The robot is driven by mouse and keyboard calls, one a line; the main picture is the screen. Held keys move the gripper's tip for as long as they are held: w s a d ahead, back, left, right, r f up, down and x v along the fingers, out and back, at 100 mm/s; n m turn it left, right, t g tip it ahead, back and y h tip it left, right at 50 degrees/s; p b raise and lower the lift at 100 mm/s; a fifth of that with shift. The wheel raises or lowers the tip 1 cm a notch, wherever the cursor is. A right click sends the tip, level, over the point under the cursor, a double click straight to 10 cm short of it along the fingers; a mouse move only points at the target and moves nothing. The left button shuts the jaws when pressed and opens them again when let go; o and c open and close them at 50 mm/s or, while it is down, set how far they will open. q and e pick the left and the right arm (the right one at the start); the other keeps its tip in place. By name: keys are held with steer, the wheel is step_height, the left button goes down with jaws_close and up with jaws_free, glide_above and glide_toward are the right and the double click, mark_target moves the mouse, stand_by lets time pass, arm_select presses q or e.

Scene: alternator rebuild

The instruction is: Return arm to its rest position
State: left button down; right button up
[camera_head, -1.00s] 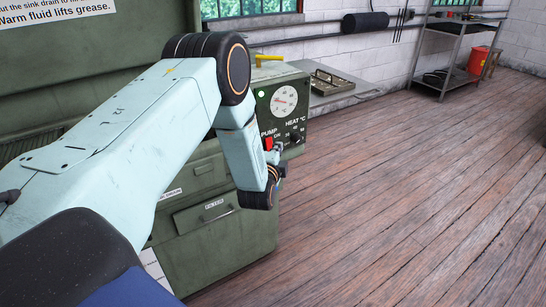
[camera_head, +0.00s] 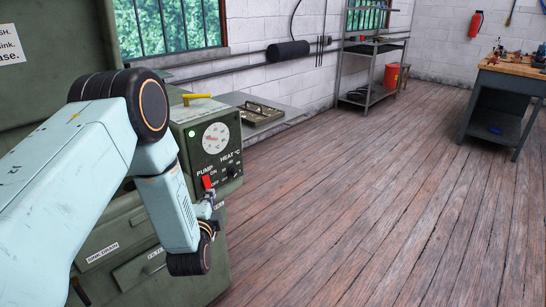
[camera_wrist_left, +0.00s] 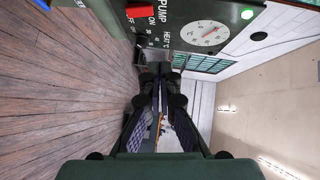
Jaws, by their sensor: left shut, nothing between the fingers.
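My left arm comes in from the left in the head view and bends down in front of the green parts-washer cabinet (camera_head: 190,270). My left gripper (camera_head: 213,198) shows small and partly hidden at its end, close to the cabinet's control panel (camera_head: 196,150), just below the red pump switch (camera_head: 207,181). In the left wrist view the fingers (camera_wrist_left: 161,80) are together with nothing held. The panel (camera_wrist_left: 185,15), the red switch (camera_wrist_left: 140,12) and the white dial (camera_wrist_left: 203,33) lie beyond them. Contact with the panel cannot be told. My right gripper is not in view.
A steel side shelf with a tray (camera_head: 262,112) extends behind the cabinet. A metal rack (camera_head: 370,75) with a red bucket (camera_head: 391,76) stands by the back wall. A workbench (camera_head: 510,82) stands at right. The wooden floor (camera_head: 380,190) between is clear.

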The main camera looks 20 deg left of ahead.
arm_select(q)
steer(key=s+d+f+n+g+h, duration=0.2)
steer(key=s+d+f+n+g, duration=0.25)
steer(key=s+f, duration=0.25)
steer(key=s+d+f+n+g+h, duration=0.2)
steer(key=s+d+f+n+g, duration=0.1)
steer(key=s+d+f+n, duration=0.25)
steer(key=s+d+f+n+g, duration=0.1)
steer(key=s+g, duration=0.1)
steer(key=s, duration=0.7)
steer(key=s+d+f+g+h, duration=0.1)
steer(key=s+d+f+g, duration=0.1)
steer(key=s, duration=0.7)
steer(key=s+d+f+n+g+h, duration=0.1)
steer(key=s+g, duration=0.3)
steer(key=s, duration=0.5)
steer(key=shift+d+f+n, duration=0.3)
steer(key=shift+d+f, duration=0.35)
steer(key=shift+d, duration=0.05)
